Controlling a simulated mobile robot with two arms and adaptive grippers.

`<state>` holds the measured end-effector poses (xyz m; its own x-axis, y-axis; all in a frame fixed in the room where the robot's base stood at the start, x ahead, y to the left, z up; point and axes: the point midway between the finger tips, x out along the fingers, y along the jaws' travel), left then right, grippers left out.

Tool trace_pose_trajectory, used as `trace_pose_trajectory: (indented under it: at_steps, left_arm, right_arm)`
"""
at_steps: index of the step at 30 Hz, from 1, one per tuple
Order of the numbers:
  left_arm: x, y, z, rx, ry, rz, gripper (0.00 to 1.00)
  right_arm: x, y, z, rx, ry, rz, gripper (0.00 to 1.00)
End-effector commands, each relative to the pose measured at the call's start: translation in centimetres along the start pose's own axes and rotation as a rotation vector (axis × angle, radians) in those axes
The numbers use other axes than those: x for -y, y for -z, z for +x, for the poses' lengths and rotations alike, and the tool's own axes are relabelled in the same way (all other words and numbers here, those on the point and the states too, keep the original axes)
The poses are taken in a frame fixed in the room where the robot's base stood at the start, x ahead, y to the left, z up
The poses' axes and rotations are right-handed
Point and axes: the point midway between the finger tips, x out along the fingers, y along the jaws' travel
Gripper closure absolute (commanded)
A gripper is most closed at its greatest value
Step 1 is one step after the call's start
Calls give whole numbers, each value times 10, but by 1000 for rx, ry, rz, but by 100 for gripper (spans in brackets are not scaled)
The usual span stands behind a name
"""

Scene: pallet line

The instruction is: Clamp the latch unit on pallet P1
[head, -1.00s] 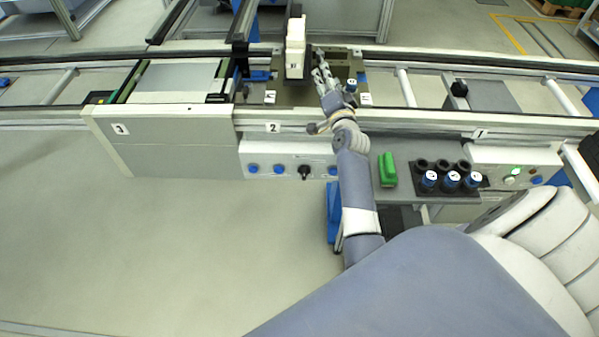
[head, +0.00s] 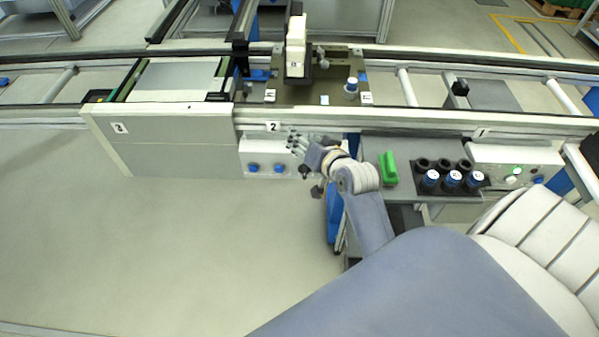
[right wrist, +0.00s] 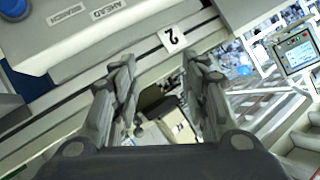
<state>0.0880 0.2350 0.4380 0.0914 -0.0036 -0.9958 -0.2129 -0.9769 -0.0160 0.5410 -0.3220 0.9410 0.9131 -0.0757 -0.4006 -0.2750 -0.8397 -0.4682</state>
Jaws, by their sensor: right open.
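The pallet (head: 305,95), a dark olive plate, sits on the conveyor at station 2. A tall white block (head: 296,45) stands on it beside a dark part with a grey knob end (head: 321,58); I cannot tell which part is the latch unit. A white cylinder with a blue top (head: 351,86) stands on the pallet's right side. The pallet label is too small to read surely. My right gripper (head: 297,143) is open and empty, in front of the conveyor rail over the station 2 control panel. Its spread fingers show in the right wrist view (right wrist: 160,95). My left gripper is out of view.
The control panel (head: 262,158) has blue buttons and a black knob. A green block (head: 388,168) and a black holder (head: 452,188) with blue-topped cylinders stand to its right. A grey box (head: 170,145) marked 3 is at left. The floor at lower left is clear.

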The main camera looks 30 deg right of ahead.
Motion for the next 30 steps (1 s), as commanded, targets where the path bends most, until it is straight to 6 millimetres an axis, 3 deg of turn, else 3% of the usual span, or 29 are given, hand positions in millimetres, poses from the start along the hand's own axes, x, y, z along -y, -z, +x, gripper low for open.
trace_pose_trajectory:
  at_steps: [6, 12, 26, 30]
  left_arm:
    - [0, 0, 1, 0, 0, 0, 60]
    - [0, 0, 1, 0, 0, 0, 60]
    - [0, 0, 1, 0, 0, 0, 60]
    - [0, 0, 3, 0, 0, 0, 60]
  right_arm:
    - [3, -40, -17, 127, -16, -116, 58]
    - [3, -65, -28, 208, -26, -186, 58]
    - [3, -76, -34, 244, -31, -216, 58]
    - [-6, -69, -30, 217, -48, -251, 88]
